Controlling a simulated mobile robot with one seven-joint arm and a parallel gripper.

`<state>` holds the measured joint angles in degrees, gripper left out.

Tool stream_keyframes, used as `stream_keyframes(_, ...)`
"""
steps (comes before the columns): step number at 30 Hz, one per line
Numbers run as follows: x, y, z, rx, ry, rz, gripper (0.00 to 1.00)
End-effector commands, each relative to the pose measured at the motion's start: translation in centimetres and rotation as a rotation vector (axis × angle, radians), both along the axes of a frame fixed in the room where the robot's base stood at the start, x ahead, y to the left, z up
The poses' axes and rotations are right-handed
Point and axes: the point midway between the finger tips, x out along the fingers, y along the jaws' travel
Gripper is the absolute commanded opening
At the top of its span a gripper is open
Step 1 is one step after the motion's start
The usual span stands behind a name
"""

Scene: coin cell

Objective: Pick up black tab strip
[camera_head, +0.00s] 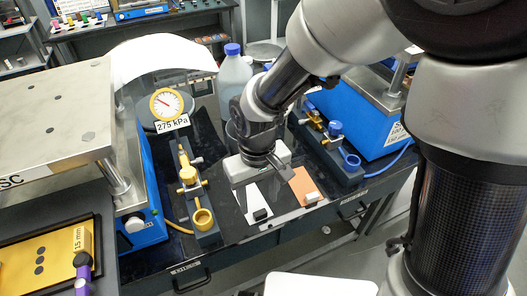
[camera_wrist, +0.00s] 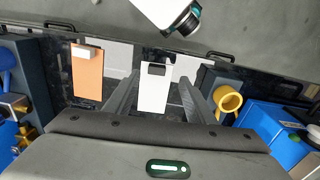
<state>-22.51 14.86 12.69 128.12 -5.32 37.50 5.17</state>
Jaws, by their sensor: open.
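The black tab strip is a flat white strip (camera_head: 250,195) with a black block at its near end, lying on the dark bench top. In the wrist view the strip (camera_wrist: 154,97) lies between my fingers, with its black tab (camera_wrist: 156,69) at the top end. My gripper (camera_head: 264,182) is over the bench just behind the strip. In the wrist view my gripper (camera_wrist: 160,82) is open, one finger on each side of the strip with gaps. Whether the fingertips are at the strip's height I cannot tell.
An orange strip with a white tab (camera_head: 303,184) lies to the right of the white strip. A yellow-ringed fixture (camera_head: 203,219) stands to the left and a blue-ringed fixture (camera_head: 351,162) to the right. A blue press and a gauge (camera_head: 166,104) stand at left.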

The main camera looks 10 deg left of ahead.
Motion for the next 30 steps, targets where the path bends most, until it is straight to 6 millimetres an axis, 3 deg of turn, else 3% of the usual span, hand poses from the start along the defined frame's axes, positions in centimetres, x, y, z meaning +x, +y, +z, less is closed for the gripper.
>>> stream_keyframes(5,0.0,-0.1,-1.1,-0.001,0.001,-0.001,0.50)
stream_keyframes(15,0.4,-0.4,-5.6,-0.001,0.003,0.000,0.50)
stream_keyframes(24,0.5,-0.4,-6.0,0.001,-0.001,-0.001,0.50)
stream_keyframes(30,0.5,-0.4,-6.0,0.001,-0.001,-0.001,0.16)
